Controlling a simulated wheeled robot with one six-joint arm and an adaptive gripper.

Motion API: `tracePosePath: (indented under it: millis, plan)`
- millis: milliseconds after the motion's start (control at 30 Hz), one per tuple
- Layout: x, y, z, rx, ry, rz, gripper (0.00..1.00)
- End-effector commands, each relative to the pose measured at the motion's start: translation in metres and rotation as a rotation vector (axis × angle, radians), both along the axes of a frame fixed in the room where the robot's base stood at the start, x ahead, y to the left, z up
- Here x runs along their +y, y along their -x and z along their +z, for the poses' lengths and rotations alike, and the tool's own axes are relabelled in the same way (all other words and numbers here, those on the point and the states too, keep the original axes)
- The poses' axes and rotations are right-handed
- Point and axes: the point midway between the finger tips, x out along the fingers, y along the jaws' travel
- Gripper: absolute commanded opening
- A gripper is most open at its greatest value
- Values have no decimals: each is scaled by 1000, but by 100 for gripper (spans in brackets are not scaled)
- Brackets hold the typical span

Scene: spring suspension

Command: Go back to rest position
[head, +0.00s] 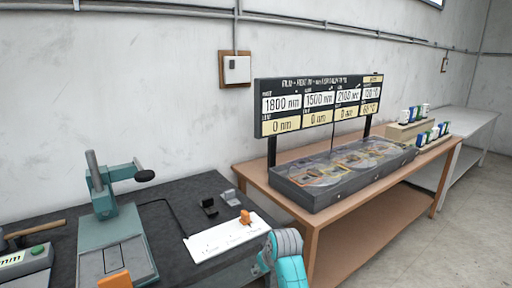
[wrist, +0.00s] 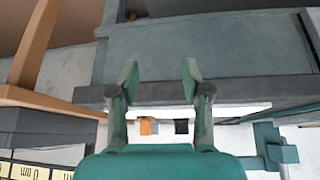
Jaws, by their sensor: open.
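My gripper (wrist: 158,82) shows in the wrist view with its two teal fingers apart and nothing between them. Behind the fingers are a dark tabletop edge and a grey-teal surface, seen from a tilted, seemingly upside-down angle. In the head view, a teal and grey part of my arm (head: 287,258) shows at the bottom, in front of the dark bench's right edge. The gripper's fingers are not visible in the head view.
The dark bench (head: 176,192) holds a teal press (head: 110,225), a white card (head: 225,238) with an orange piece (head: 245,216), and small dark blocks (head: 208,207). Right of it, a brown table (head: 330,219) bears a display board (head: 320,103) and a covered grey case (head: 310,192). Floor shows at right.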

Motion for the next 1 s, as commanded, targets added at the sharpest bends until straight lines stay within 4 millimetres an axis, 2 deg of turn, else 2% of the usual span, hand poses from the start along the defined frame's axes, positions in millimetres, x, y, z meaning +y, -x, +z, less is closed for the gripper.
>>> tracePosePath:
  millis: [33, 200, 500, 800, 1000]
  plan:
    - [-6, 11, -22, -8, -4, -14, 48]
    - [-24, 43, -77, -63, -23, -63, 48]
    - [-56, 117, -152, -160, -52, -143, 48]
    - [-87, 206, -196, -259, -77, -217, 48]
    - [-105, 270, -207, -326, -95, -261, 48]
